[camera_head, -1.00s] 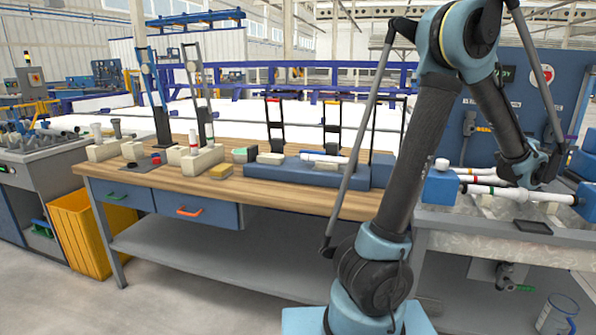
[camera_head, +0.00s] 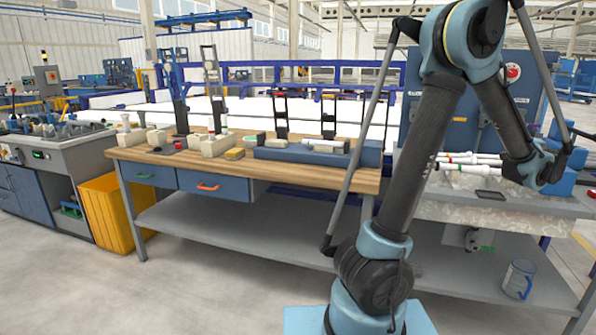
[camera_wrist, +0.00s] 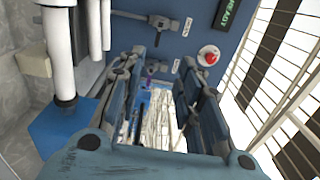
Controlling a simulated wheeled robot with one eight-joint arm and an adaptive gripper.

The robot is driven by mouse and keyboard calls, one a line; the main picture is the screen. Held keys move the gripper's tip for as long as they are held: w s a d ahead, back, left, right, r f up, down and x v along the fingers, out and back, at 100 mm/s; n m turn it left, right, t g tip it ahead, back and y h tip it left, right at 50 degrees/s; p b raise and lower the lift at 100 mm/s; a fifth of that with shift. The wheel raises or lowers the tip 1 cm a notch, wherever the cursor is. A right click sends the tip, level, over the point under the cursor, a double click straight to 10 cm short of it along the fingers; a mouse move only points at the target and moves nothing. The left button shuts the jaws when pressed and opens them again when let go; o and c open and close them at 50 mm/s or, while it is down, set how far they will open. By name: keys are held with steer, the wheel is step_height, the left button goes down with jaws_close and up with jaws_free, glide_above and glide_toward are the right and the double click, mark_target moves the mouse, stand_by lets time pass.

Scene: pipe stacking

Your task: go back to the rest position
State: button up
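My gripper (camera_wrist: 165,85) shows in the wrist view with its two fingers apart and nothing between them. In the head view my arm is folded over at the right, and its end is beside the white pipes (camera_head: 468,161) on the grey side table; the fingers cannot be made out there. In the wrist view a white pipe (camera_wrist: 60,55) stands out at the left, apart from the fingers, with a blue block (camera_wrist: 58,125) at its lower end.
A wooden workbench (camera_head: 280,172) carries several light blocks, a blue fixture (camera_head: 372,152) and upright stands. A yellow bin (camera_head: 105,212) stands at its left. A blue panel (camera_head: 458,112) with a red button rises behind the side table. The floor (camera_head: 215,290) in front is clear.

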steer(key=w+a+f+n+g+y, duration=0.1)
steer(key=w+a+n+y, duration=0.25)
steer(key=a, duration=0.85)
steer(key=w+a+f+n+g+y, duration=0.1)
steer(key=w+a+n+y, duration=0.3)
steer(key=a, duration=0.8)
steer(key=s+a+f+n+g+y, duration=0.1)
steer(key=a+f+n+g, duration=0.1)
steer(key=a, duration=0.9)
steer(key=a+f+n+g+y, duration=0.1)
steer(key=a+f+n+g, duration=0.15)
steer(key=a, duration=0.95)
steer(key=s+a+f+n+g, duration=0.3)
steer(key=s+a+f, duration=0.1)
steer(key=s+a, duration=0.3)
steer(key=s+a+f+n+g, duration=0.25)
steer(key=s+a+f, duration=0.25)
steer(key=s+a, duration=0.25)
steer(key=s+a+f+n+g+h, duration=0.2)
steer(key=s+f+n, duration=0.3)
steer(key=s, duration=0.8)
step_height(320, 180, down, 3)
steer(key=shift+s+r+g+h, duration=0.1)
steer(key=shift+s+g+h, duration=0.2)
steer(key=shift+h, duration=0.25)
